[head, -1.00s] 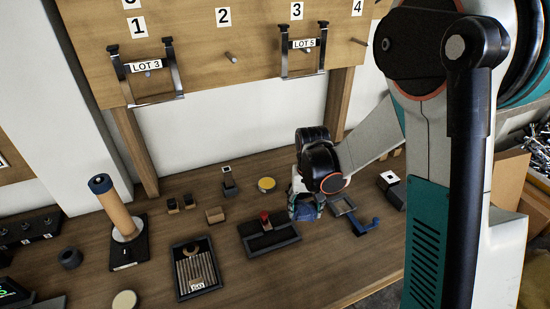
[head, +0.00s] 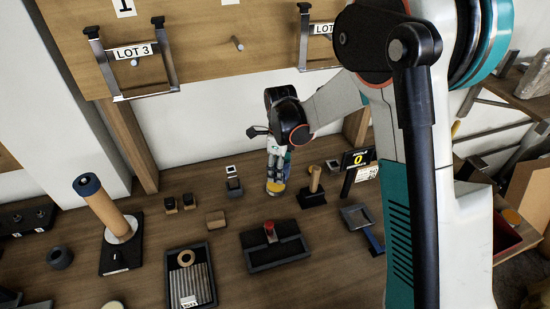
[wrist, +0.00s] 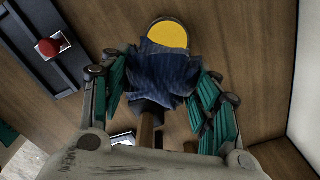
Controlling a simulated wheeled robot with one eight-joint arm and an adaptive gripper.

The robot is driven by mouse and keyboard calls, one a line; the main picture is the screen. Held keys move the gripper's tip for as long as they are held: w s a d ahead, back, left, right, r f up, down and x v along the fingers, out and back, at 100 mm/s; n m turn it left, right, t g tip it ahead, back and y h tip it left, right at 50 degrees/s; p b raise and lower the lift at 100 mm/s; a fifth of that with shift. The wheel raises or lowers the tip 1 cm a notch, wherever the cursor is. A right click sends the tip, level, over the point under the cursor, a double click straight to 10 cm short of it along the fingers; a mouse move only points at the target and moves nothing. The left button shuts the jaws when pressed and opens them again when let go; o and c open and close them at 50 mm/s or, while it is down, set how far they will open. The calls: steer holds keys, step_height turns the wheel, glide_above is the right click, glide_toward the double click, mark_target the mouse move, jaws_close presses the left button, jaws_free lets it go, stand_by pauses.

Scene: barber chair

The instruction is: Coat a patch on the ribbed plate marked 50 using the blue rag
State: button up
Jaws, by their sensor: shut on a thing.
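The blue rag (wrist: 165,75) is bunched between the green-padded fingers of my gripper (wrist: 162,88), which is shut on it. In the wrist view the rag overlaps the near edge of a round yellow-topped tin (wrist: 168,33); I cannot tell if they touch. In the head view my gripper (head: 274,178) points down over that tin (head: 275,188), and the rag is hard to make out.
A red-knobbed block in a dark tray (head: 275,262) stands between tin and front edge. A wooden post on a black base (head: 315,182) and an angle display (head: 357,159) stand right of my gripper. A tall wooden roller (head: 106,210) stands left. Open wood lies left of the tin.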

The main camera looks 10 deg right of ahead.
mark_target(276, 185)
steer(key=shift+w+a+m, duration=0.5)
steer(key=shift+w+m, duration=0.15)
steer(key=shift+m, duration=0.25)
steer(key=shift+f+b, duration=1.8)
steer(key=shift+f, duration=1.2)
steer(key=shift+f+b, duration=0.5)
steer(key=shift+r, duration=0.15)
steer(key=shift+r+p, duration=2.05)
steer(key=shift+r, duration=1.35)
